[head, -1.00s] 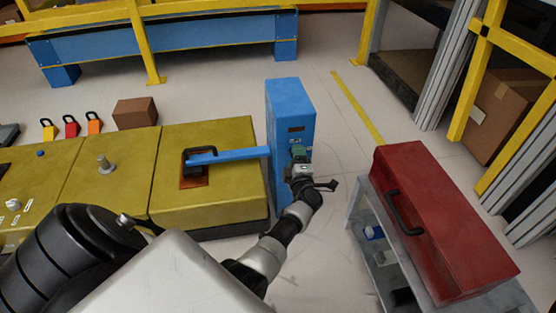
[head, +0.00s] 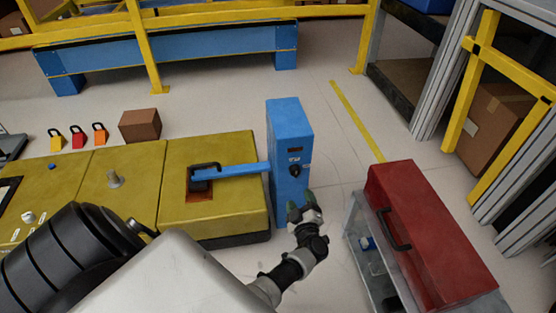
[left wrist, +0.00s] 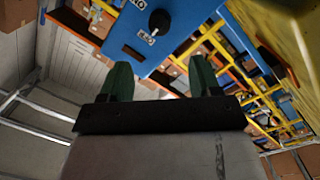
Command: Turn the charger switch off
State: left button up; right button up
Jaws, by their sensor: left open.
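The blue charger box (head: 291,140) stands upright on the floor in the head view. A black switch knob (head: 295,169) is on its front face. The knob also shows in the left wrist view (left wrist: 159,22), with small white labels near it. My left gripper (head: 298,211) is just below the knob in the head view and apart from it. In the left wrist view its two green fingers (left wrist: 160,70) are spread with nothing between them, and the knob lies beyond their tips. My right gripper is not in view.
A blue bar (head: 235,171) links the charger to a yellow machine (head: 228,210) at left. A red toolbox (head: 430,235) sits on a grey cart at right. Small padlocks and a brown box (head: 139,125) stand behind the machine. Floor behind the charger is clear.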

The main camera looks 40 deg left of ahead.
pick_arm(q)
jog(key=s+d+m+g+h+p, duration=0.1)
jog(key=s+d+m+h+p, duration=0.2)
jog(key=s+p, duration=0.4)
jog(key=s+d+f+m+g+h+p, duration=0.1)
jog(key=s+d+m+g+h+p, duration=0.1)
jog(key=s+m+h+p, duration=0.3)
jog(key=s+d+f+m+g+h+p, duration=0.1)
jog(key=s+d+m+h+p, duration=0.3)
jog(key=s+m+p, duration=0.4)
jog(key=s+h+p, duration=0.1)
jog(key=s+p, duration=0.1)
jog(key=p, duration=0.1)
jog(key=shift+s+d, duration=0.25)
jog(key=shift+s, duration=0.1)
